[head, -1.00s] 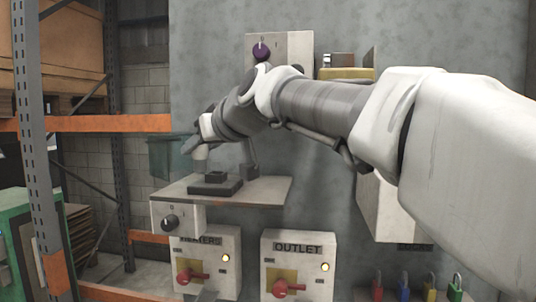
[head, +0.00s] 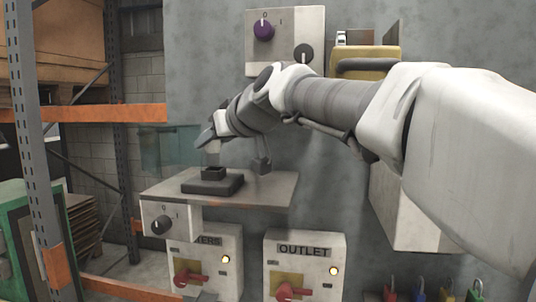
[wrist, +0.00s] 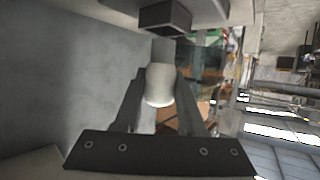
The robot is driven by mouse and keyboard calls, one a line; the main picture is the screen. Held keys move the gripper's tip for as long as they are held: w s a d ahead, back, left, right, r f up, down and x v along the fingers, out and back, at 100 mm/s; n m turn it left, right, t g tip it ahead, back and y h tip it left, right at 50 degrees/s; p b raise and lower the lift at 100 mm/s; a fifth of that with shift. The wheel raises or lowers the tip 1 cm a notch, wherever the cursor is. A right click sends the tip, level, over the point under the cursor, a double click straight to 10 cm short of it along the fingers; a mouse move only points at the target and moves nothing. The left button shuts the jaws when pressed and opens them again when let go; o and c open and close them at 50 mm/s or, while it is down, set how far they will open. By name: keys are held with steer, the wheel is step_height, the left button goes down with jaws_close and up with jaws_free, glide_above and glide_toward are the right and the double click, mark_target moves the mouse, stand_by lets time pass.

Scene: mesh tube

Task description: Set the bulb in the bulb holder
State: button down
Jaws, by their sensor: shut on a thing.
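My gripper (head: 212,144) is shut on the white bulb (head: 213,159), which shows just above the bulb holder in the head view. In the wrist view the bulb (wrist: 159,86) sits between the two fingers of my gripper (wrist: 158,98). The bulb holder (head: 212,184) is a dark square block with a smaller raised socket on a wide base. It stands on the grey shelf (head: 262,190). In the wrist view a dark block, the holder (wrist: 165,20), is beyond the bulb's far end. I cannot tell whether bulb and socket touch.
A small dark post (head: 261,165) stands on the shelf to the right of the holder. A box with a black knob (head: 160,224) hangs at the shelf's front. A purple-knob panel (head: 285,40) and a yellow box (head: 366,62) are on the wall above.

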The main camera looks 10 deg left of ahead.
steer(key=shift+f+b, duration=0.35)
steer(key=shift+f, duration=0.75)
steer(key=shift+f, duration=0.15)
steer(key=shift+c, duration=2.4)
jaws_free()
steer(key=shift+s+d, duration=0.1)
steer(key=s+d+b, duration=0.5)
steer(key=s+d, duration=0.4)
steer(key=shift+r, duration=0.4)
